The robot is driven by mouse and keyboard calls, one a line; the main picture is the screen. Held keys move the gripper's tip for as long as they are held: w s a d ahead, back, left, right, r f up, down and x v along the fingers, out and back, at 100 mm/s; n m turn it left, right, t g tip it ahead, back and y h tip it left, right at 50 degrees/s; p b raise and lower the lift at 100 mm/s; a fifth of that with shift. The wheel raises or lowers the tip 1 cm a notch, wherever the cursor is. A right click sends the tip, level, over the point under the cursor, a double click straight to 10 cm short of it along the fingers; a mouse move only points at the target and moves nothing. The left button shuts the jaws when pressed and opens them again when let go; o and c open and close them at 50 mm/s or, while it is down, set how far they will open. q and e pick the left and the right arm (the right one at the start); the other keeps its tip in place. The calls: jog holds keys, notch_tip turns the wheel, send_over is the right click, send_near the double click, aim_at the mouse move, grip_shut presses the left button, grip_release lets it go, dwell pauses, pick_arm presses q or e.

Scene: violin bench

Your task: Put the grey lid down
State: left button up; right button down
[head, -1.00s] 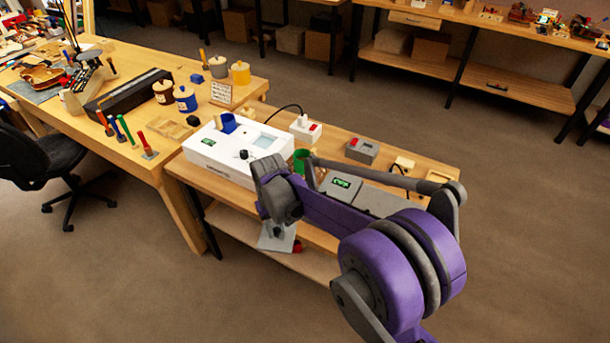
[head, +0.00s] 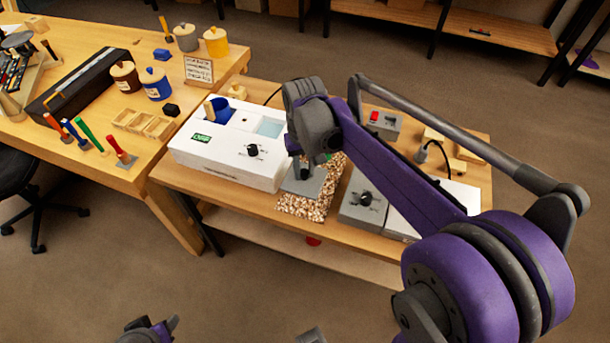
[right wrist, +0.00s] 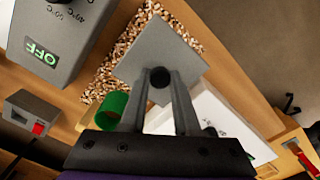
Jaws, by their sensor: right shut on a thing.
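My right gripper (head: 303,170) is shut on the black knob (right wrist: 160,78) of the grey lid (head: 298,186). The lid is a flat square plate, and it also shows in the right wrist view (right wrist: 158,48). It is over a brown-and-white speckled rectangular patch (head: 318,200) on the low bench, covering part of it. I cannot tell whether the lid touches the patch. In the right wrist view a green cup (right wrist: 111,110) shows beside the gripper's finger.
A white device (head: 225,160) with a blue cup (head: 221,110) stands left of the lid. A grey box with a dial (head: 363,200) stands to the right. A grey box with a red switch (head: 382,122) is behind. The bench's front edge (head: 250,207) is close by.

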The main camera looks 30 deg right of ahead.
aim_at(305, 173)
notch_tip(305, 173, down, 3)
jog(key=shift+s+f, duration=0.1)
jog(key=shift+s, duration=0.05)
jog(key=shift+f+b, duration=0.3)
jog(key=shift+f, duration=1.95)
jog(key=shift+f, duration=0.15)
jog(key=c, duration=0.6)
grip_release()
jog(key=shift+c, duration=0.2)
